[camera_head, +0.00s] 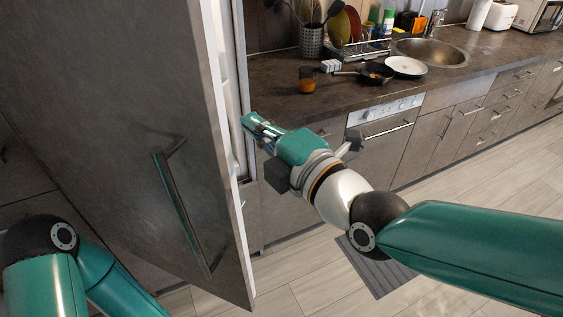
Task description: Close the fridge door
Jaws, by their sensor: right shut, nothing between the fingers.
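The fridge door (110,120) is a large dark grey panel filling the left of the view. It stands open, with a long metal handle (183,210) on its face. Part of the white fridge interior (228,75) shows in a narrow strip behind its right edge. My right gripper (250,122) is teal and grey, shut and empty. It is at the right side of the door's edge, by the fridge opening; I cannot tell if it touches the door. My left arm shows at the lower left, but its gripper is out of view.
A dark counter (440,75) runs to the right, with a glass of orange drink (307,79), a pan (374,73), a white plate (406,66) and a sink (430,51). A dishwasher (385,135) and drawers are below. A grey mat (378,268) lies on the open floor.

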